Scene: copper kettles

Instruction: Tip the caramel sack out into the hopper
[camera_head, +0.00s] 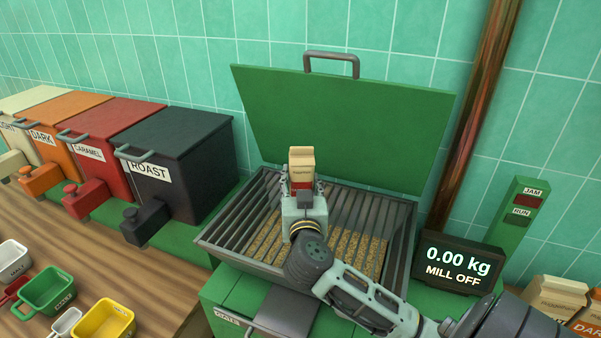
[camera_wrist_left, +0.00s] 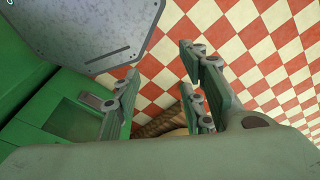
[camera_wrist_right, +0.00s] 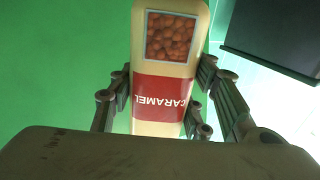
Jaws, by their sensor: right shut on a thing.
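The caramel sack (camera_head: 301,163) is a tan paper bag with a red band, held over the hopper. In the right wrist view the sack (camera_wrist_right: 165,100) shows a CARAMEL label and a window of round orange-brown pieces. My right gripper (camera_head: 302,188) is shut on it, with fingers on both sides. The hopper (camera_head: 228,237) is a grey slatted bin with its green lid (camera_head: 335,125) raised; tan grain shows below the slats. My left gripper (camera_wrist_left: 160,100) is open, its fingers apart over a checkered floor; it is not in the head view.
A display (camera_head: 458,264) reads 0.00 kg and MILL OFF. A green post (camera_head: 518,225) has JAM and RUN lamps. Labelled bins, including a dark ROAST bin (camera_head: 175,165), stand left. Small scoops, including a yellow one (camera_head: 103,322), lie on the wooden counter. Other sacks (camera_head: 553,297) stand right.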

